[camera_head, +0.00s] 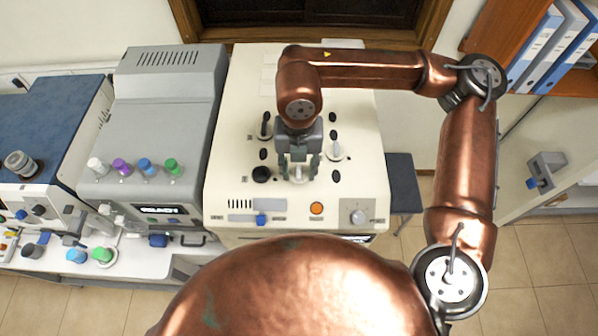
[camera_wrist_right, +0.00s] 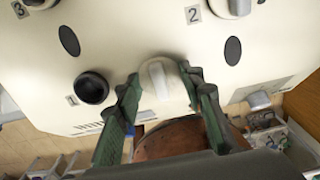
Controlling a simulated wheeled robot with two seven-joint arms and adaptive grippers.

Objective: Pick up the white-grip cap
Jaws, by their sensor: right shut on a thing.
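My right gripper (camera_head: 299,172) reaches down over the front part of the cream machine (camera_head: 245,90). It is shut on a cap with a white grip (camera_head: 298,179), which sits at the machine's top face, at the front middle. In the right wrist view the cap's upright white grip (camera_wrist_right: 158,80) stands between the two green fingertips of the gripper (camera_wrist_right: 163,82). In that view I cannot tell whether the cap is raised off the machine. My left gripper is not in view.
A black round knob (camera_head: 262,174) is just left of my gripper. A grey device (camera_head: 165,85) with coloured caps stands to the left.

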